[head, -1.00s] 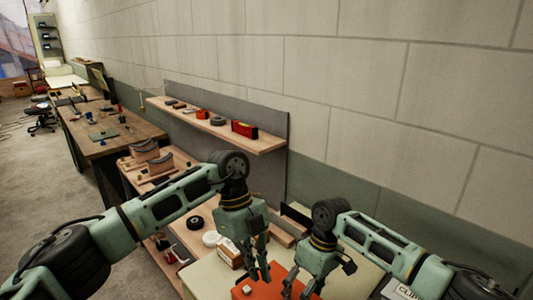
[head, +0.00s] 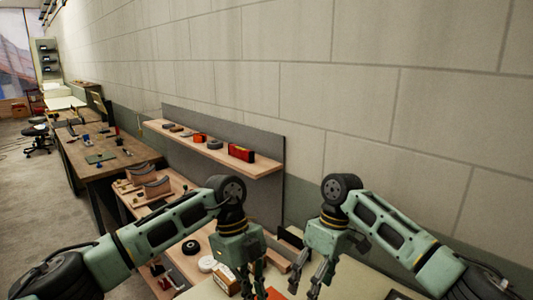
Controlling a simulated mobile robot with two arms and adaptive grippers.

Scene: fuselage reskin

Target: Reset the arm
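My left arm comes in from the left, and its gripper (head: 252,283) points down over the near end of the bench. Its fingers look apart, with nothing seen between them, though the tips run close to the bottom edge. My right arm comes in from the right, bent at a raised joint. Its gripper (head: 304,284) also points down, a little right of the left one, with fingers apart and nothing seen between them. The two grippers do not touch.
A wall shelf (head: 225,155) holds a red box (head: 241,152) and small items. A black roll (head: 190,247), a white roll (head: 207,264) and a small box (head: 226,281) lie on the bench left of my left gripper. A wooden table (head: 100,155) stands farther back.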

